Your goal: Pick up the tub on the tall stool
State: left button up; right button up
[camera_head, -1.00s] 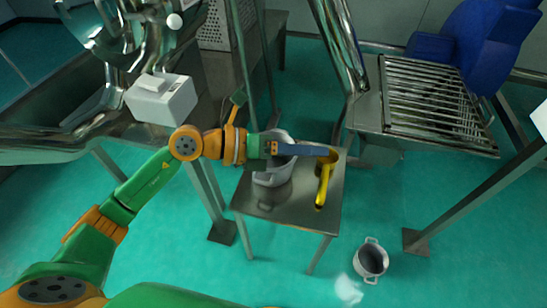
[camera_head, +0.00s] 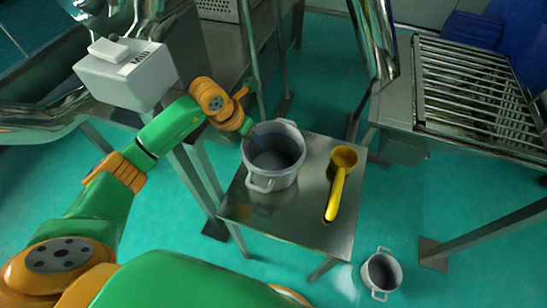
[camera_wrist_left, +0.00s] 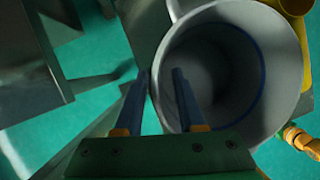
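The tub (camera_head: 285,178) is a grey, two-handled pot standing upright on the left part of the tall metal stool (camera_head: 300,215). My left gripper (camera_head: 257,138) is at the tub's far-left rim in the head view, with its fingers partly hidden. In the left wrist view, the two blue fingers of my left gripper (camera_wrist_left: 161,72) are apart. One appears outside the tub (camera_wrist_left: 264,30) and the other over its opening, with the wall between them. I cannot tell whether either finger touches the wall.
A yellow scoop (camera_head: 337,190) lies on the stool right of the tub. A smaller grey pot (camera_head: 381,272) stands on the floor. A white box (camera_head: 125,72) and metal machinery are at the left. A slatted metal rack (camera_head: 470,90) is at the right.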

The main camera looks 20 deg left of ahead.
pick_arm(q)
jog(key=shift+s+r, duration=0.1)
grip_shut()
dwell(1.2)
